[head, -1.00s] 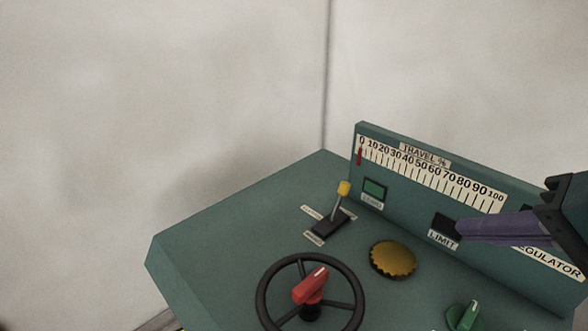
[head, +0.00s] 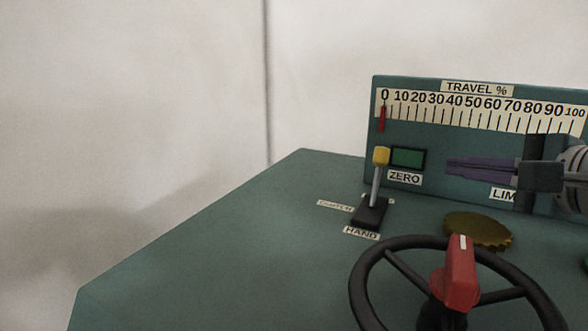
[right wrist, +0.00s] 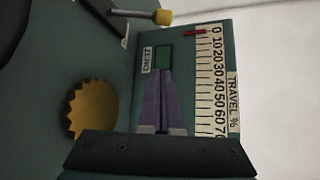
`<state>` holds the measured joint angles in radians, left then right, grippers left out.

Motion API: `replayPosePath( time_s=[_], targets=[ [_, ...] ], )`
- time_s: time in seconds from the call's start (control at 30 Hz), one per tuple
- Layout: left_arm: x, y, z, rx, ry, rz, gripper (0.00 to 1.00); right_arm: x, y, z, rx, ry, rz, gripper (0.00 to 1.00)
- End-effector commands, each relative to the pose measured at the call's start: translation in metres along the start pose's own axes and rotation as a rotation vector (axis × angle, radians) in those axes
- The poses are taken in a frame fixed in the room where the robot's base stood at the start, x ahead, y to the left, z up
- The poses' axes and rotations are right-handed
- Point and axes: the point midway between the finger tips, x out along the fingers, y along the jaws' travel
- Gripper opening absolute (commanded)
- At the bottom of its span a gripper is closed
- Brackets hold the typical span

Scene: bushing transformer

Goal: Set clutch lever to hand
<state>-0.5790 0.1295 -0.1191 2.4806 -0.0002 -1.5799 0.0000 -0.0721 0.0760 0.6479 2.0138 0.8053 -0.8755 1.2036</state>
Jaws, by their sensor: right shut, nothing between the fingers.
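The clutch lever (head: 377,178) has a grey rod and a yellow knob and rises from a black slotted base (head: 369,211) on the green console. It leans slightly right in the head view, away from the HAND label (head: 361,233) at the base's near side. Its yellow knob also shows at the top of the right wrist view (right wrist: 162,17). My right gripper (head: 449,167) is shut and empty, its purple fingers pointing left, to the right of the lever and apart from it. My left gripper is not in view.
A black handwheel with a red handle (head: 460,275) stands at the near right. The upright panel carries a TRAVEL % scale (head: 470,108) and a green ZERO window (head: 408,158). The console's left side is clear.

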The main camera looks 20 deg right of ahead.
Motion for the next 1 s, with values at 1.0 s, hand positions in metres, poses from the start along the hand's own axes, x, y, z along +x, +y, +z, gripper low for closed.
replayPosePath(
  time_s=[1.0],
  targets=[
    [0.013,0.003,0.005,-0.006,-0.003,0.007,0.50,0.096,-0.003,0.014,-0.004,-0.003,0.002,0.00]
  ],
)
